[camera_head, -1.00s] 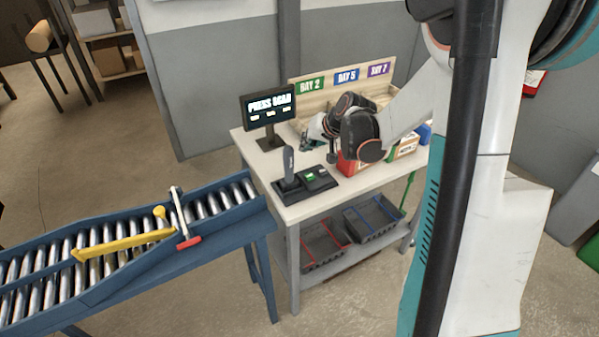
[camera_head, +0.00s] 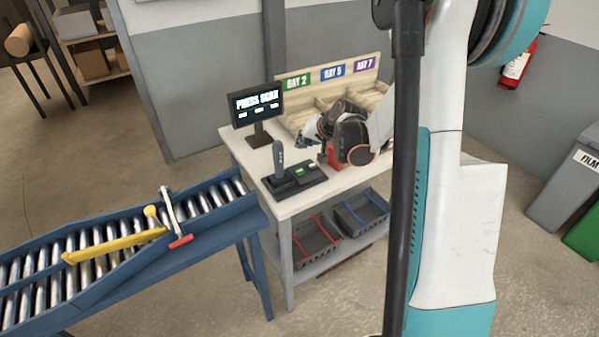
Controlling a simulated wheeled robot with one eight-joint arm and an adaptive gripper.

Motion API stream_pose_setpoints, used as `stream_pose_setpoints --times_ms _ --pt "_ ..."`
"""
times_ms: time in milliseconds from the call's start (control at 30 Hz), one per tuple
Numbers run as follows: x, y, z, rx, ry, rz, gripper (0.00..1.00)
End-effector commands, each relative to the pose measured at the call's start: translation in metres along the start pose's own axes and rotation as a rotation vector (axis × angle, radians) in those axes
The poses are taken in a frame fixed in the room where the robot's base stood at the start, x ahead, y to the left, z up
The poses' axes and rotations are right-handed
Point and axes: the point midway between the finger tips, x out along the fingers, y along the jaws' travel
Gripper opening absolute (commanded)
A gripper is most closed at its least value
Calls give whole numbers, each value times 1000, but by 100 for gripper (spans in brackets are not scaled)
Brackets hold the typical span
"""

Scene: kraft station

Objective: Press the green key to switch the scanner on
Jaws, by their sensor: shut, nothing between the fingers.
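The green key (camera_head: 299,171) is a small lit green patch on the black scanner pad (camera_head: 305,180) at the front of the white table. The grey scanner (camera_head: 279,160) stands upright on the left part of the pad. My gripper (camera_head: 304,143) is shut and empty, above and behind the key in the picture, apart from it. Its fingertips are small and dark here. The monitor (camera_head: 257,107) behind the pad reads "PRESS SCAN".
A wooden rack (camera_head: 318,92) with bay signs stands at the table's back. A blue roller conveyor (camera_head: 205,227) with a yellow bar (camera_head: 115,246) lies at left. Two dark crates sit on the lower shelf.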

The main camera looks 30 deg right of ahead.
Motion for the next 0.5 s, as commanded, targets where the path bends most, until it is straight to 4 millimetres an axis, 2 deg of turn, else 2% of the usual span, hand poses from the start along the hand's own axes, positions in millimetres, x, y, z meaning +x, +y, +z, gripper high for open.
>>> stream_pose_setpoints --times_ms 500 --pt "47 34 34 0 0 0 0"
